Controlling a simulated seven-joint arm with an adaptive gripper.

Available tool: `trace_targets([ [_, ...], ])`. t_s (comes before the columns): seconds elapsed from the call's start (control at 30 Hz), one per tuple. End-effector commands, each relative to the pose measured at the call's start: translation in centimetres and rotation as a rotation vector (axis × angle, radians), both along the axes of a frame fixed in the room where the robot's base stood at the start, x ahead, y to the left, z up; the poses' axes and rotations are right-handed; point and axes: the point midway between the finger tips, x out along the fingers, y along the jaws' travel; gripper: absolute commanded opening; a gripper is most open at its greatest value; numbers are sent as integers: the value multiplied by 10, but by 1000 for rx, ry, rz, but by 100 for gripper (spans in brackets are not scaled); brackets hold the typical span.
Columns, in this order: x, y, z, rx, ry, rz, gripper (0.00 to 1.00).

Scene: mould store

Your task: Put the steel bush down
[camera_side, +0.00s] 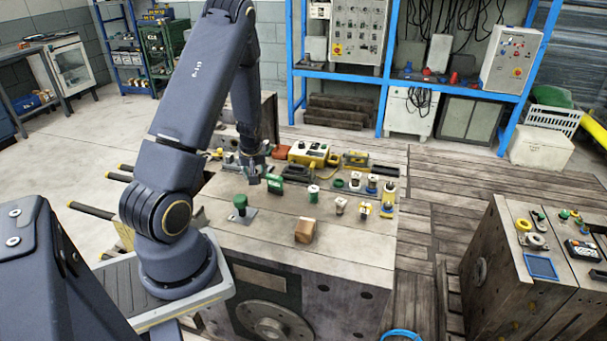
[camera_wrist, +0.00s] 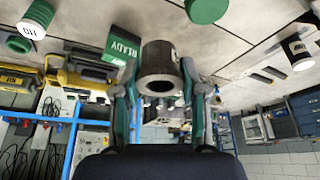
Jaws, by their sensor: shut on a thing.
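The steel bush (camera_wrist: 158,62) is a short dark grey cylinder with a round bore facing the wrist camera. My gripper (camera_wrist: 160,84) is shut on it, with one finger on each side. In the side view my gripper (camera_side: 253,174) hangs over the rear left part of the workbench, just left of the green READY block (camera_side: 274,183). The bush is too small and dark to make out clearly there. I cannot tell whether its far end touches the bench. The READY block (camera_wrist: 122,46) also shows close beside the bush in the wrist view.
A green cylinder (camera_side: 240,201) on a grey plate (camera_side: 238,217) stands in front of my gripper. Yellow equipment (camera_side: 308,153) stands behind. The bench front (camera_side: 345,258) is clear.

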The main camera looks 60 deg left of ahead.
Motion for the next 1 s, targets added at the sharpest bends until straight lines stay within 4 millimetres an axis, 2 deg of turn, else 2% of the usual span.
trace_targets([
  [0.17,69,-56,-13,-2,-2,-407,0],
  [0.3,122,-120,-22,-1,-2,-739,0],
  [0.43,157,-186,-27,0,-1,-997,0],
  [0.5,169,-219,-29,0,-1,-1097,0],
  [0.6,179,-257,-30,1,0,-1191,0],
  [0.7,183,-284,-32,1,1,-1242,0],
  [0.83,184,-300,-39,-1,4,-1271,0],
  [1.0,183,-303,-67,-1,5,-1278,0],
])
